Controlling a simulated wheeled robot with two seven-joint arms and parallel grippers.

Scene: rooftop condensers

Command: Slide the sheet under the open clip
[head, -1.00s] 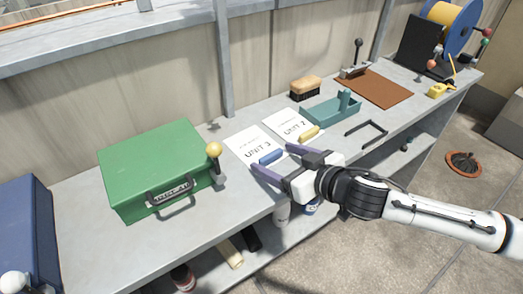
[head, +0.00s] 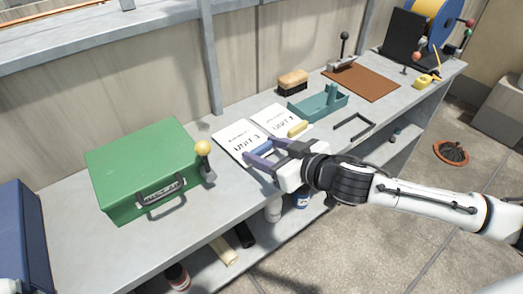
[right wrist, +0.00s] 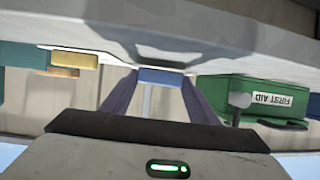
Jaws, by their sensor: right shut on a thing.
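A white sheet (head: 235,134) marked UNIT, apparently 3, lies on the bench with a blue block (head: 263,148) at its near edge. My right gripper (head: 259,149) is shut on the blue block, which also shows between the fingers in the right wrist view (right wrist: 161,77). A second white sheet (head: 275,118) with a yellow block (head: 298,129) lies beside it. A metal clip (head: 341,65) with an upright black-knobbed lever sits at the far left edge of a brown board (head: 362,82). How far its jaw is open is too small to tell. My left gripper is not in view.
A teal tray (head: 318,106), a brush (head: 293,81) and a black handle-like frame (head: 354,127) lie between the sheets and the board's near side. A wall runs behind the bench.

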